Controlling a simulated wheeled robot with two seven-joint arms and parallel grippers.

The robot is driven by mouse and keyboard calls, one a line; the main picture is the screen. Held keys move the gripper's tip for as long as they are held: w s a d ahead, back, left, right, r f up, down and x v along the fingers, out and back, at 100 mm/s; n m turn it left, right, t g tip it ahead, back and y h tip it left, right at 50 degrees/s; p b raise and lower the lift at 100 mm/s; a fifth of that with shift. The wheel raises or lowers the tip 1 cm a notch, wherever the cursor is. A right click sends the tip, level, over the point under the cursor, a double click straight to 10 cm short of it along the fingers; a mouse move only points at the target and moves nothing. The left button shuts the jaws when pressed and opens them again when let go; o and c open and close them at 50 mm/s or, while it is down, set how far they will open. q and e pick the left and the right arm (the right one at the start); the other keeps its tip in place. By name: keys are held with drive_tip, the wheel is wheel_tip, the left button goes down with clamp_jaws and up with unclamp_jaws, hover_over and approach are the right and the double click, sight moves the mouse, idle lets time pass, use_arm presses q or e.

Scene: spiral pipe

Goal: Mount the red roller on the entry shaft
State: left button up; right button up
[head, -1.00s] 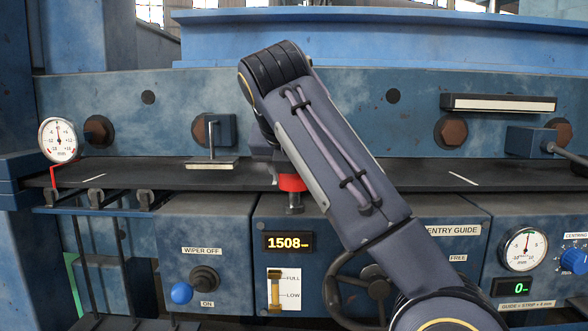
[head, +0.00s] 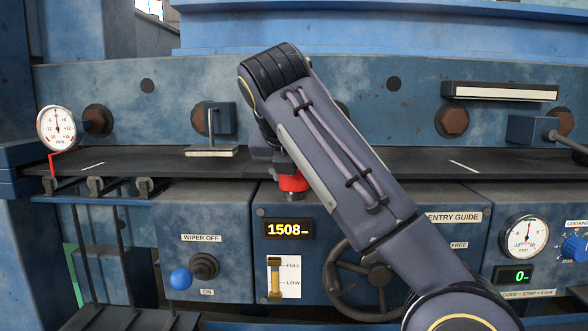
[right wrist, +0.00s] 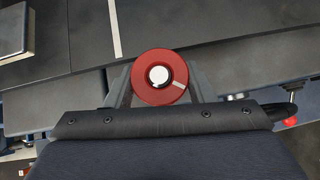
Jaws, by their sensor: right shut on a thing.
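The red roller (head: 293,183) is at the front edge of the dark strip table, between the fingers of my right gripper (right wrist: 160,82). That gripper is shut on it. The grey entry shaft (head: 292,198) shows as a short stub directly under the roller. In the right wrist view the roller (right wrist: 148,90) is a red ring with a pale mark, and a bright round shaft end (right wrist: 158,75) shows within its bore. The roller looks upright and around the shaft; how far down it sits I cannot tell. My forearm hides part of the gripper in the head view. My left gripper is not in view.
A dial gauge (head: 57,128) stands at left.

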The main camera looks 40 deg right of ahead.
drive_tip(key=shift+f, duration=0.4)
drive_tip(key=o, duration=1.3)
drive_tip(key=shift+r, duration=0.1)
drive_tip(key=shift+c, duration=0.2)
drive_tip(key=p+v, duration=0.2)
drive_tip(key=v, duration=0.5)
drive_tip(key=shift+s+a+r, duration=0.2)
drive_tip(key=shift+a+r, duration=0.05)
drive_tip(key=shift+r, duration=0.05)
